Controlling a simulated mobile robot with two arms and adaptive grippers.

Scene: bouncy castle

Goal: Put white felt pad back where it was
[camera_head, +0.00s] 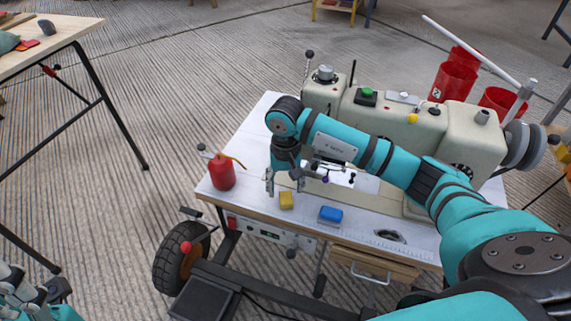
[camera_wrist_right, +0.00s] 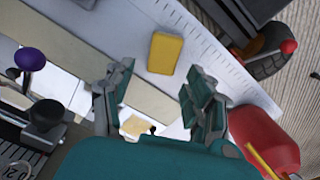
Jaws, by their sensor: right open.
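My right gripper (camera_head: 285,184) is open above the white sewing table (camera_head: 247,140), in front of the cream sewing machine (camera_head: 402,118). It also shows in the right wrist view (camera_wrist_right: 157,88) with its fingers apart and nothing held. A small pale cream patch (camera_wrist_right: 136,126) shows between the finger bases in that view; I cannot tell whether it is the white felt pad. I cannot pick out the pad in the head view. A yellow block (camera_head: 286,200) lies just in front of the fingers. My left gripper (camera_head: 27,292) is partly visible at the bottom left corner; its jaws are unclear.
A red oil can (camera_head: 222,172) stands left of the right gripper. A blue block (camera_head: 330,215) lies right of the yellow one, near the ruler edge. Red cups (camera_head: 453,82) stand behind the machine. A wooden table (camera_head: 52,42) is at the far left, with bare floor between.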

